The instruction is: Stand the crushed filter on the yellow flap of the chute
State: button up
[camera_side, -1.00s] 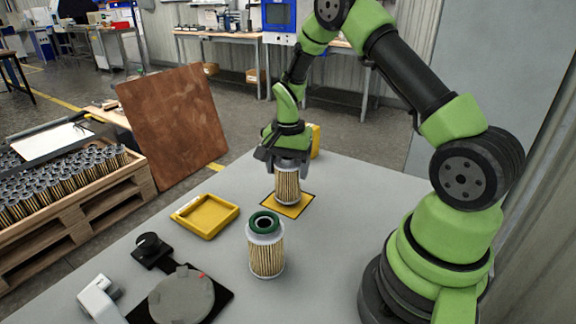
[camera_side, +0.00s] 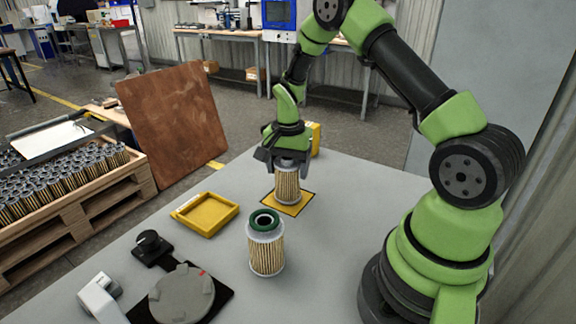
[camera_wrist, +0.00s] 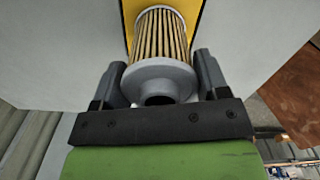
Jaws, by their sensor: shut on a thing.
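A pleated filter (camera_side: 287,186) with grey end caps stands upright over the yellow flap (camera_side: 296,208), a flat yellow square with a dark border. My gripper (camera_side: 284,164) is above it and shut on its top end. In the wrist view the filter (camera_wrist: 160,62) sits between the two fingers of my gripper (camera_wrist: 160,82), with the yellow flap (camera_wrist: 130,12) behind it. I cannot tell whether its base touches the flap. No crushing shows on its visible side. A second filter (camera_side: 266,246) with a green top ring stands upright nearer the camera.
A yellow tray (camera_side: 206,213) lies left of the flap. A black knob device (camera_side: 150,247), a grey round plate (camera_side: 182,295) and a white device (camera_side: 99,297) are at front left. A yellow box (camera_side: 314,138) stands behind my gripper. The table right of the flap is clear.

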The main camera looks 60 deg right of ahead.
jog(key=shift+f, duration=0.15)
jog(key=o, duration=1)
jog(key=shift+o, duration=0.4)
jog(key=shift+r, duration=1)
jog(key=shift+r, duration=3.25)
